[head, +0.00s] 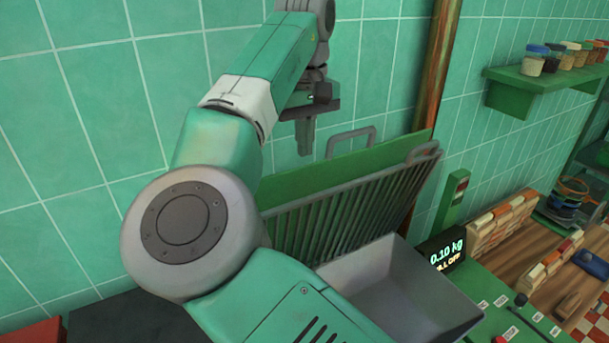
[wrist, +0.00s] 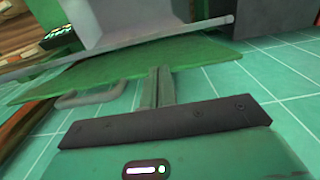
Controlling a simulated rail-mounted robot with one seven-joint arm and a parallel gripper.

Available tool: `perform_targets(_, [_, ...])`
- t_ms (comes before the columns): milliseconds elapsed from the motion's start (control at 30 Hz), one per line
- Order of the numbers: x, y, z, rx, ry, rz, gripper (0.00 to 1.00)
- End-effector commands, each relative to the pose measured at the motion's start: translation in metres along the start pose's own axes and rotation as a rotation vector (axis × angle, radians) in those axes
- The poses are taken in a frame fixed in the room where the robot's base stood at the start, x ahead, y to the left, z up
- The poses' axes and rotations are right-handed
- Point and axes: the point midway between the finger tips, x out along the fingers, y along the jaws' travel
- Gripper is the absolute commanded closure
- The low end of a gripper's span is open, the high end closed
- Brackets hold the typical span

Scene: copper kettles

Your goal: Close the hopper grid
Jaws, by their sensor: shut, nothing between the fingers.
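The hopper grid (head: 345,215), a grey barred grate, stands raised and tilted above the grey hopper (head: 415,290) in the head view. It has a small grey handle (head: 423,152) at its upper right corner. My gripper (head: 304,150) is shut and empty, fingers down, at the wall side of the grid and apart from it. In the wrist view the closed fingers (wrist: 160,75) appear in front of a green panel (wrist: 120,70), with the grey hopper (wrist: 115,22) beyond. A thin grey edge (wrist: 190,35) there may be the grid seen edge-on. My arm hides part of the hopper's left side.
The green panel (head: 300,187) stands behind the grid, with a grey loop handle (head: 350,137) on top. A copper pipe (head: 432,70) runs up the tiled wall. A display (head: 445,254) reads 0.10 kg right of the hopper. A green shelf (head: 535,82) holds several jars.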

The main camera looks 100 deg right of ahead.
Motion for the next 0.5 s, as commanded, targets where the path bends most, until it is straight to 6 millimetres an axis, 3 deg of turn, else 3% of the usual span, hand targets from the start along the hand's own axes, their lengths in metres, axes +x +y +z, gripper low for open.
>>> perform_targets(300, [0.058, 0.0, 0.0, 0.002, 0.0, 0.0, 1.0])
perform_targets(500, [0.086, 0.0, 0.0, 0.001, 0.001, 0.001, 1.0])
